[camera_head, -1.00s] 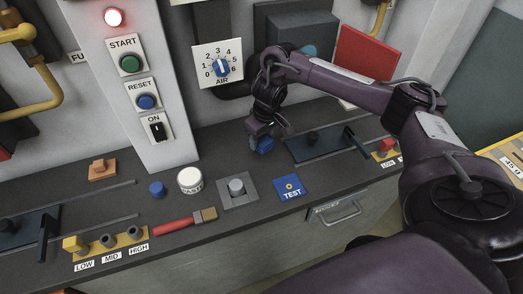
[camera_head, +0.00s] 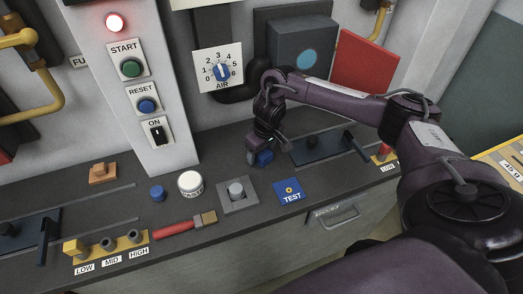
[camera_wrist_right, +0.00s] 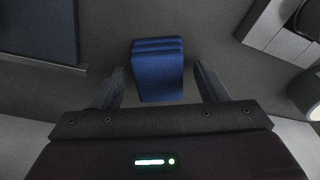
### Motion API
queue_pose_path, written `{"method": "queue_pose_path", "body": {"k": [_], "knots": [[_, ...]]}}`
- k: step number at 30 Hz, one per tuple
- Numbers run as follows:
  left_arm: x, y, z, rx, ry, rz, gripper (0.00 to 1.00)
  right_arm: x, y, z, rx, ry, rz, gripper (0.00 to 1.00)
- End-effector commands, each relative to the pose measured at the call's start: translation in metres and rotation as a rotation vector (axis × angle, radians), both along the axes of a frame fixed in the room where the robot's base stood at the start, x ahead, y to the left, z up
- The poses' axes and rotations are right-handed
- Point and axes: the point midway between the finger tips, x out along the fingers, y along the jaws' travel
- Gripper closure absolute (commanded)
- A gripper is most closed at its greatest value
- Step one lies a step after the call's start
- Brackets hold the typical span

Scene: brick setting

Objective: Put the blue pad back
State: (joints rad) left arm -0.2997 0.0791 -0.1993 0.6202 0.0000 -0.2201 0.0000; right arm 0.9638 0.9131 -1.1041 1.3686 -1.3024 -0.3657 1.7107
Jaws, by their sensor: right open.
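The blue pad (camera_head: 265,157) is a small blue block at the back of the dark counter, left of the right-hand lever plate. In the right wrist view the blue pad (camera_wrist_right: 160,80) has a ridged, layered far end and lies between the spread fingers. My right gripper (camera_head: 259,153) is open around it, pointing down, with a gap visible on each side of the pad in the wrist view (camera_wrist_right: 160,84). The gripper partly hides the pad in the head view. I cannot tell whether its underside touches the counter. My left gripper is not in view.
A blue TEST plate (camera_head: 289,190), a grey knob on a square base (camera_head: 236,192), a white button (camera_head: 190,183) and a brush with a red handle (camera_head: 185,226) are nearby. A dark lever plate (camera_head: 320,147) is close on the right. Bare counter lies left of the gripper.

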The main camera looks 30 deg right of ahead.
Motion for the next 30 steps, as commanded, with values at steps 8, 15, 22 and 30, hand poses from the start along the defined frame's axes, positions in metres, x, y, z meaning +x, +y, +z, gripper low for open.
{"method": "queue_pose_path", "body": {"k": [8,15,22,30], "knots": [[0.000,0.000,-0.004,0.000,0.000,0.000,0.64,-0.003,-0.001,0.027,0.000,-0.005,0.001,0.33],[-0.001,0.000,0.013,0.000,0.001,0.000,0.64,-0.010,-0.003,0.086,-0.003,-0.007,0.000,0.33],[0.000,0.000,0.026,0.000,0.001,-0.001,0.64,-0.016,-0.003,0.115,-0.002,-0.003,0.001,0.33],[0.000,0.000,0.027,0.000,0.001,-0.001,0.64,-0.018,-0.003,0.119,0.000,0.000,0.000,0.33]]}}
